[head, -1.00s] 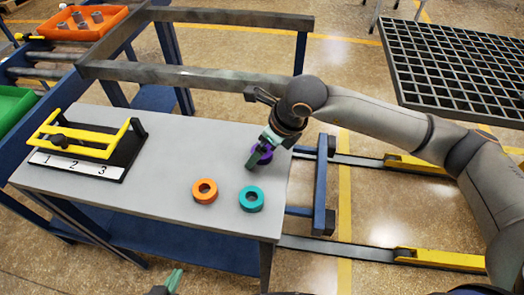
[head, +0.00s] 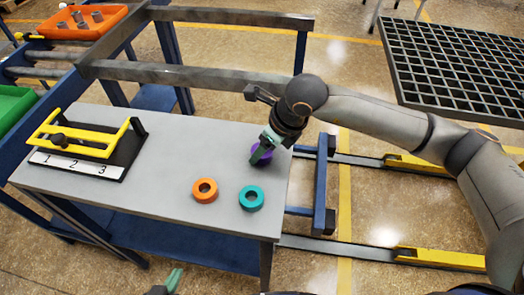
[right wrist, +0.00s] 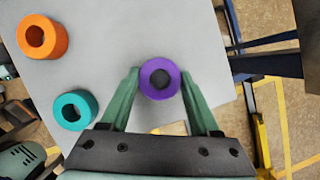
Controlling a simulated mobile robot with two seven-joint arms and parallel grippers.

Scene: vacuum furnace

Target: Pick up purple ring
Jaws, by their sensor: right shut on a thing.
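The purple ring (head: 257,154) is at the right end of the grey table, partly hidden by my right gripper (head: 263,155) in the head view. In the right wrist view the purple ring (right wrist: 160,64) sits between the two green fingertips, and my right gripper (right wrist: 161,76) is shut on it. I cannot tell whether the ring is clear of the tabletop. My left gripper (head: 173,280) shows only as a green tip at the bottom edge of the head view, away from the ring; its opening cannot be made out.
An orange ring (head: 204,190) and a teal ring (head: 251,198) lie on the grey table (head: 190,140) near its front right. A black stand with a yellow frame (head: 85,145) and a strip numbered 1, 2, 3 stands at the left. The table's middle is clear.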

